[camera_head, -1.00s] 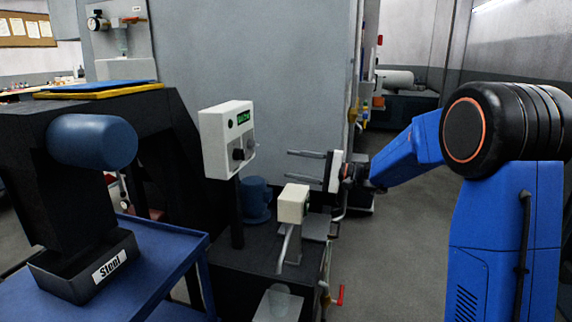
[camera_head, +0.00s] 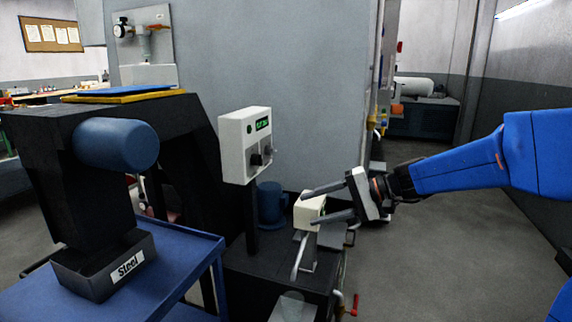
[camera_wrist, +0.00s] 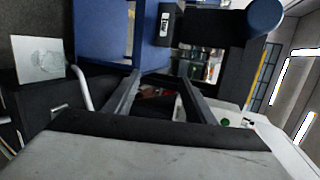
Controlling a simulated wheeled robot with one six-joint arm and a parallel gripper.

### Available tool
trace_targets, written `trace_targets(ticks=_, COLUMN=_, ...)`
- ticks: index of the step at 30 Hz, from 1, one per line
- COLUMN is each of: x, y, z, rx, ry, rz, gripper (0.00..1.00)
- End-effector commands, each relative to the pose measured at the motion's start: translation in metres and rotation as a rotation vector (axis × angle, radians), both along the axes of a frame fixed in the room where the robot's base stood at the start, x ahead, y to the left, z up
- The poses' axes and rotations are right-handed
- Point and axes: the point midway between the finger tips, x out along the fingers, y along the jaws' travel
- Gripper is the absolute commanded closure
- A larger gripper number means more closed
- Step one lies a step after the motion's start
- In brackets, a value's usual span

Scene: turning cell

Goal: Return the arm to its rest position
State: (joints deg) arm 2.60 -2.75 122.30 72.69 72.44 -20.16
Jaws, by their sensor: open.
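My gripper (camera_head: 328,203) is at the end of my blue arm (camera_head: 460,171), which reaches in from the right in the head view. Its two long grey fingers point left and stand apart, with nothing between them. In the head view they overlap the white box of a small device (camera_head: 308,211); I cannot tell whether they touch it. In the wrist view the fingers of my gripper (camera_wrist: 156,80) are spread and empty, with a dark gap and the blue cart beyond them.
A control box (camera_head: 246,145) with a green display stands on a post left of my gripper. A blue cart (camera_head: 178,268) carries a bin labelled Steel (camera_head: 105,280) at the lower left. A large grey cabinet (camera_head: 290,80) is behind. The floor (camera_head: 450,250) at right is clear.

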Motion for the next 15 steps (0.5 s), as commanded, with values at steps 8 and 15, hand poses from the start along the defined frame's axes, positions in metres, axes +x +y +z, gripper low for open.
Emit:
trace_targets(ticks=8, x=-0.094, y=-0.027, z=-0.029, rx=-0.288, ry=-0.03, rz=0.048, gripper=0.5)
trace_targets(ticks=15, x=-0.161, y=-0.066, z=-0.057, rx=-0.54, ry=-0.078, rz=0.064, gripper=0.5)
